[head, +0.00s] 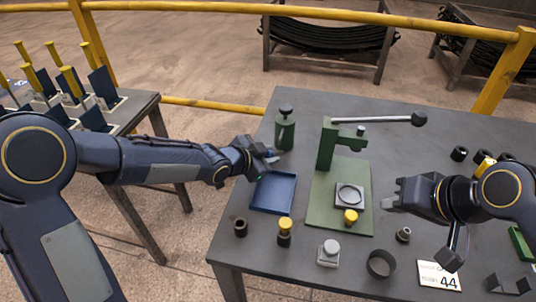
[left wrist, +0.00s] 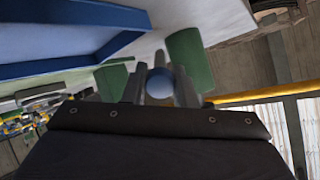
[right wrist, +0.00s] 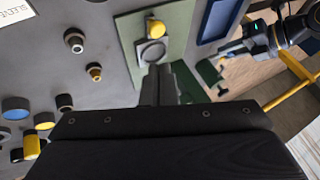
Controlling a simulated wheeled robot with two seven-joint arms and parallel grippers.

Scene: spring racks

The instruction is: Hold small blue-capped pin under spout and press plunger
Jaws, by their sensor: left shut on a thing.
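My left gripper (head: 272,157) is shut on the small blue-capped pin. The pin's round blue cap (left wrist: 158,84) shows between the fingers in the left wrist view; its lower part is hidden. A green bottle-shaped dispenser (head: 285,133) with a black plunger knob (head: 286,108) stands at the table's back left, just beyond the left gripper. Its green body also shows in the left wrist view (left wrist: 190,58). I cannot make out the spout clearly, nor whether the pin is under it. My right gripper (head: 390,196) is shut and empty, right of the green press.
A blue tray (head: 275,176) lies in front of the left gripper. A green lever press (head: 326,150) stands mid-table with a yellow-capped part (head: 350,217) on its base. Black, yellow and grey parts line the front edge. A yellow rail (head: 300,12) runs behind.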

